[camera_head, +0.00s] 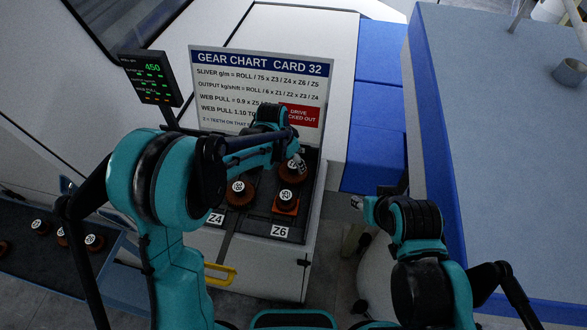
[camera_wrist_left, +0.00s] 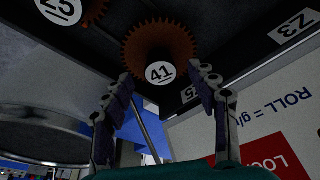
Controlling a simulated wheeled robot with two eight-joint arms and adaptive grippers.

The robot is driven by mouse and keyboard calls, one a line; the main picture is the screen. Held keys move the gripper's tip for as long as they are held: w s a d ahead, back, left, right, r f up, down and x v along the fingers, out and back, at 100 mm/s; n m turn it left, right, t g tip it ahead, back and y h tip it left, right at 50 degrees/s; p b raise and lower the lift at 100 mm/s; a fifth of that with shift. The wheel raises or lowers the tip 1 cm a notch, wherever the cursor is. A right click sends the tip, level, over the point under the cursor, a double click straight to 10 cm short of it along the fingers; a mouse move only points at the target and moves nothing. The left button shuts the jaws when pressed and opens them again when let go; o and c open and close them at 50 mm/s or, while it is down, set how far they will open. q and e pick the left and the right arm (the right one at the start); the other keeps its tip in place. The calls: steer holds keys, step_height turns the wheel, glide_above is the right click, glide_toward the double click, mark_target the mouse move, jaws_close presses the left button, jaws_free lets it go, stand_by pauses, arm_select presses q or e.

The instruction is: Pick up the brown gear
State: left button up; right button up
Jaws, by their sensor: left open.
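A brown toothed gear with a white disc marked 41 (camera_wrist_left: 160,45) fills the middle of the left wrist view. In the head view this gear (camera_head: 291,174) sits in the panel, partly hidden by my left gripper (camera_head: 299,164). My left gripper (camera_wrist_left: 160,80) is open, its fingers apart on either side of the gear's disc; I cannot tell whether they touch it. Two more brown gears sit nearby, one above the Z4 label (camera_head: 239,193) and one above Z6 (camera_head: 286,200). My right gripper (camera_head: 358,202) is small at right; its jaws are unclear.
A gear chart sign (camera_head: 262,80) and a display (camera_head: 152,78) stand behind the panel. A dark tray (camera_head: 70,262) with several small gears is at lower left. A yellow handle (camera_head: 220,272) is in front. A blue-edged table (camera_head: 500,150) fills the right.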

mark_target(288, 173)
arm_select(q)
steer(key=x, duration=0.2)
steer(key=shift+w+f, duration=0.25)
steer(key=shift+s+f, duration=0.1)
steer(key=shift+f, duration=0.1)
steer(key=shift+s, duration=0.15)
steer(key=c, duration=1.2)
jaws_close()
steer(key=shift+r, duration=0.2)
